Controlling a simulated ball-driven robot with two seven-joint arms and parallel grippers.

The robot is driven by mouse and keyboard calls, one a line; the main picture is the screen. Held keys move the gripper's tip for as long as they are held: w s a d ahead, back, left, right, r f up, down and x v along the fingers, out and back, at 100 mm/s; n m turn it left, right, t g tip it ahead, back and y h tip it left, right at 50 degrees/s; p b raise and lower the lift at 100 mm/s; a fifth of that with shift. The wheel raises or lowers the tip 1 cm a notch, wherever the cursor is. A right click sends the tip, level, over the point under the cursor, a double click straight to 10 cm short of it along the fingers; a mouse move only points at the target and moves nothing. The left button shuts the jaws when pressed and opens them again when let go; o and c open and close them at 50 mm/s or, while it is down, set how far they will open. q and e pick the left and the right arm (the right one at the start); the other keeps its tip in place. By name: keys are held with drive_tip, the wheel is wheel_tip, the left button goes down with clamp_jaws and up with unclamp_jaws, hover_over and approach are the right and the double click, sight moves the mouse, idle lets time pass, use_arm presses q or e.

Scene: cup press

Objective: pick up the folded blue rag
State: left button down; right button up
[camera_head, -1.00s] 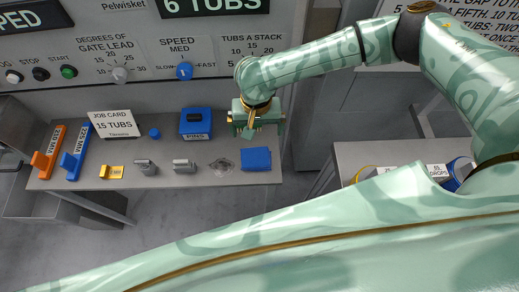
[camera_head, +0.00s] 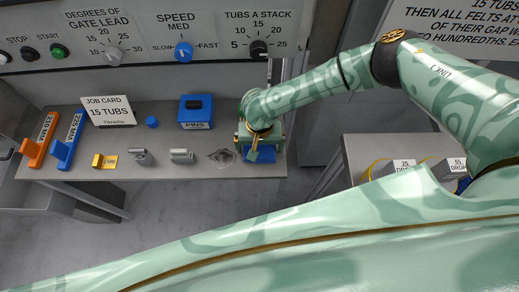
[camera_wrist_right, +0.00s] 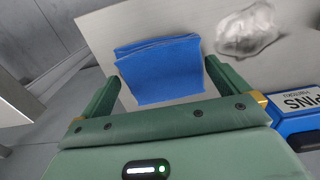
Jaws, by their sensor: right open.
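The folded blue rag (camera_head: 268,154) lies on the grey bench near its right end. It is mostly hidden by my right gripper (camera_head: 256,154) in the head view. In the right wrist view the rag (camera_wrist_right: 160,68) shows as a folded blue pad with layered edges. My right gripper (camera_wrist_right: 161,76) is open, with one finger to each side of the rag in that view. Nothing is held between the fingers. I cannot tell whether the fingertips touch the rag or the bench. My left gripper is not in view.
A crumpled grey thing (camera_head: 222,156) lies just left of the rag. A blue PINS box (camera_head: 196,113) stands behind it. Small grey parts (camera_head: 182,156), a yellow piece (camera_head: 105,161) and a job card (camera_head: 109,111) are farther left. The panel (camera_head: 120,30) rises behind the bench.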

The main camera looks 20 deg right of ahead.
drive_tip(key=shift+r, duration=0.1)
drive_tip(key=c, duration=0.7)
drive_tip(key=shift+r, duration=0.1)
